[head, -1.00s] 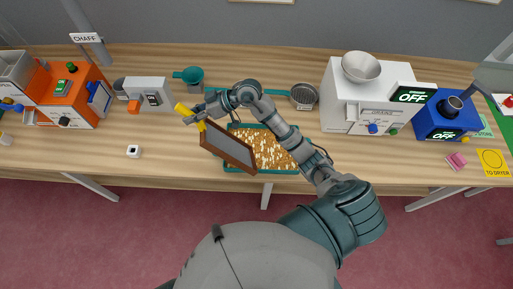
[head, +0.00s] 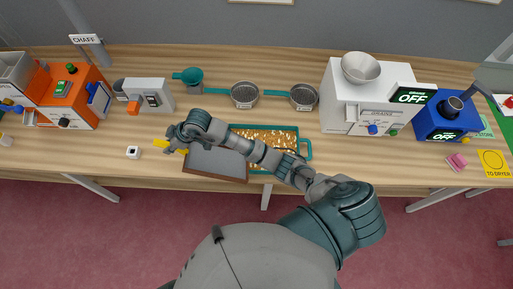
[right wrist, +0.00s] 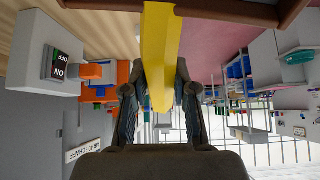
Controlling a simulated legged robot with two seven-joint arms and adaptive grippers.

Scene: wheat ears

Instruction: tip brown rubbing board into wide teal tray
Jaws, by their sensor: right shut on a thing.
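The rubbing board (head: 216,164), a grey panel with a brown rim, is held by my right gripper (head: 172,148) at the left of the tray in the head view. In the right wrist view, my right gripper (right wrist: 158,100) is shut on the board's yellow handle (right wrist: 160,50); a brown edge (right wrist: 230,12) crosses the top. The board's face looks nearly flat to the head camera; its height above the table is unclear. The wide teal tray (head: 309,150) holds golden grain pieces, and my right arm and the board hide part of it. My left gripper is not in view.
A white machine (head: 345,100) is at right, an orange machine (head: 75,95) and grey switch box (head: 150,95) at left. A small white block (head: 133,152) lies left.

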